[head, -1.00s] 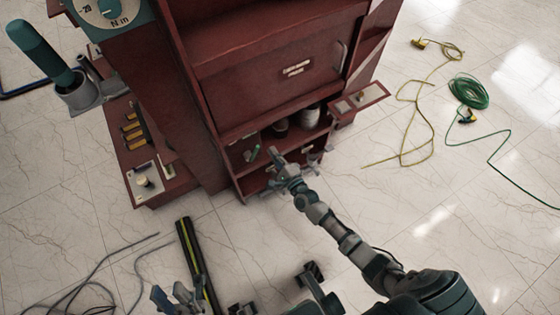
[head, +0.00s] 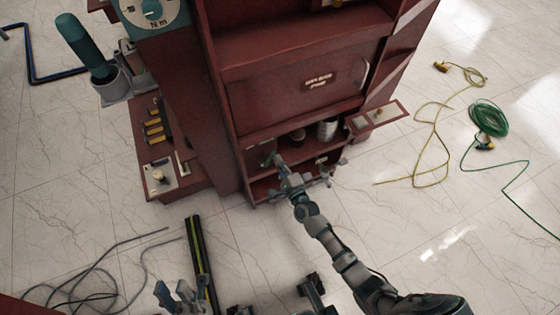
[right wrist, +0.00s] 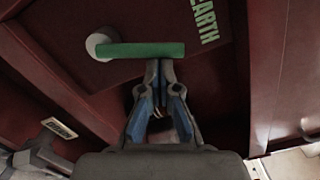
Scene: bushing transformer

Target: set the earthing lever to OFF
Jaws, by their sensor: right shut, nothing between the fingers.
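The earthing lever is a green bar (right wrist: 145,50) on a pale round pivot (right wrist: 100,46), inside the red cabinet. In the right wrist view it lies level, pointing right from its pivot, beside a panel lettered "EARTH" (right wrist: 202,20). In the head view the lever (head: 267,156) is small and at the lower left of the open compartment. My right gripper (right wrist: 160,64) is shut and empty, its blue-grey fingertips just below the bar's right half. Whether they touch it I cannot tell. My left gripper (head: 176,290) is at the bottom edge of the head view, its fingers apart.
A black-and-yellow bar (head: 201,255) and grey cables (head: 90,270) are on the floor at left. Yellow (head: 425,140) and green (head: 490,118) cables lie at right.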

